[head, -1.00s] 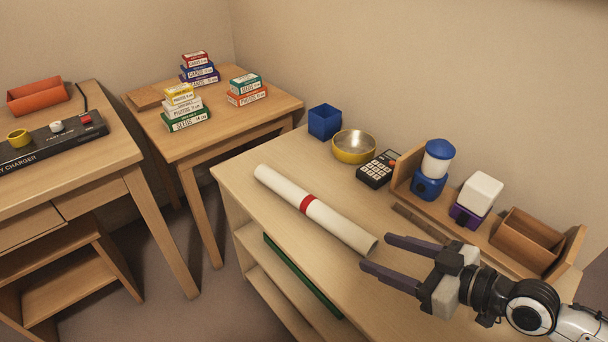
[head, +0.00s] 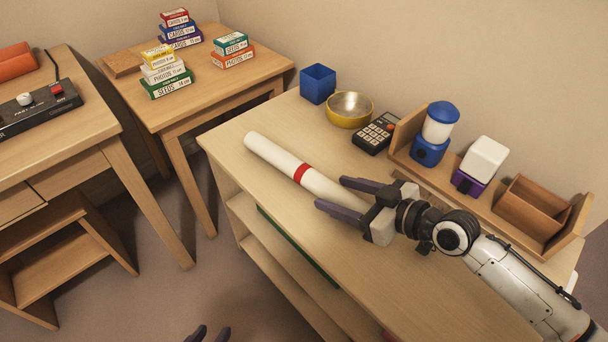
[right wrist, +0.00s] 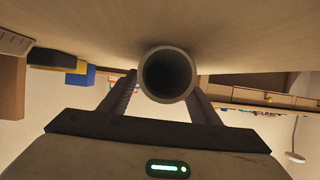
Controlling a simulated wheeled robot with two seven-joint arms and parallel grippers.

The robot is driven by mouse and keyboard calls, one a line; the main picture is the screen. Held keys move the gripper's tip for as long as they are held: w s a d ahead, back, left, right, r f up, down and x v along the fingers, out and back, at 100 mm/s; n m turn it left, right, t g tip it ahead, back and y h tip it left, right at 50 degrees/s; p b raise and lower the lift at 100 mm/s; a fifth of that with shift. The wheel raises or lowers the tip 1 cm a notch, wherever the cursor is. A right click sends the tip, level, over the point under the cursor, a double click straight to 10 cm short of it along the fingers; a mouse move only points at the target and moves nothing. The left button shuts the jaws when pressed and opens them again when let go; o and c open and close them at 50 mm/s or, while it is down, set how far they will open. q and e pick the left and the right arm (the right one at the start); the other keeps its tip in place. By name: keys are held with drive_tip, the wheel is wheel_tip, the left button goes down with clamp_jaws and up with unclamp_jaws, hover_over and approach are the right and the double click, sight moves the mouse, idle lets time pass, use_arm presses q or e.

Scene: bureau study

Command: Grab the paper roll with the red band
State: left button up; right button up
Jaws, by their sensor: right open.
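The white paper roll with the red band (head: 272,154) lies on the top of the light wood shelf unit. My right gripper (head: 330,194) is open at the near end of the roll, with its fingers pointing along it. In the right wrist view the roll's round hollow end (right wrist: 168,75) shows between the two fingers (right wrist: 165,100). I cannot tell whether the fingers touch it. My left gripper (head: 208,334) shows only as dark fingertips at the bottom edge, apart from each other.
The shelf top (head: 245,195) in front of the roll is clear.

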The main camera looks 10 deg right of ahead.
drive_tip(key=shift+w+a+f, duration=0.2)
drive_tip(key=shift+w+a, duration=0.05)
drive_tip(key=shift+w, duration=0.15)
drive_tip(key=c, duration=1.2)
drive_tip(key=shift+o, duration=0.2)
